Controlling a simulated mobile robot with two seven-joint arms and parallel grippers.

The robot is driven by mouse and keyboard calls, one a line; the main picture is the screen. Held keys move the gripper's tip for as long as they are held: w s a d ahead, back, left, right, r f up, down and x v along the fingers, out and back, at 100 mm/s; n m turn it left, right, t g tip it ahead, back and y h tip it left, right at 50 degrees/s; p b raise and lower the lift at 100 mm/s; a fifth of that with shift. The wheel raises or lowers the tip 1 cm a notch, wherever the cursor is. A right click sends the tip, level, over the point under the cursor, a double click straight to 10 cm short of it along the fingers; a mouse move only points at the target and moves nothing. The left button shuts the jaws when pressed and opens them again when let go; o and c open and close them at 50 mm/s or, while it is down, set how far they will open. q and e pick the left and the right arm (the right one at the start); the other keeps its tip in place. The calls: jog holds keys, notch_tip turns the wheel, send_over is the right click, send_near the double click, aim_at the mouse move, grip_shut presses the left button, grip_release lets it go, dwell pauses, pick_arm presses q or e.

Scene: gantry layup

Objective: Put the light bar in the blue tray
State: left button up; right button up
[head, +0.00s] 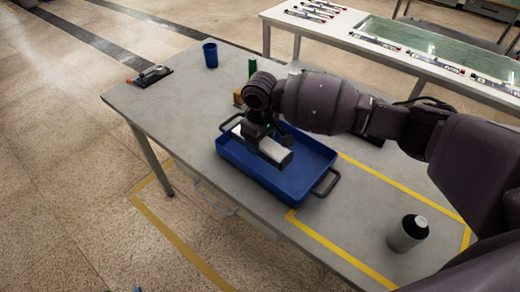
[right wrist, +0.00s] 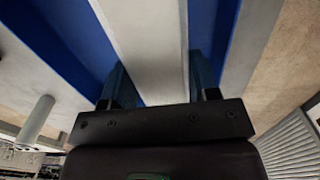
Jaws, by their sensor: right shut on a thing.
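The light bar (head: 274,152), a pale elongated block, is over the blue tray (head: 302,190), within its rim in the head view. I cannot tell whether it touches the tray floor. My right gripper (head: 262,140) is above the bar and shut on it, hiding part of it. In the right wrist view the bar (right wrist: 150,45) runs between the two fingers of my right gripper (right wrist: 160,85), with the blue tray (right wrist: 72,40) showing beside it. My left gripper is not in view.
The tray has dark handles (head: 325,183) and sits on a grey table (head: 180,120). A blue cup (head: 210,55), a green cylinder (head: 252,67) and a dark tool holder (head: 150,76) stand toward the back. A grey canister (head: 408,234) stands at the front right.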

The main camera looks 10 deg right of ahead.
notch_tip(320, 180, down, 3)
jog(key=shift+f, duration=0.2)
jog(key=shift+f+b, duration=0.3)
jog(key=o, duration=1.1)
jog(key=shift+f, duration=0.1)
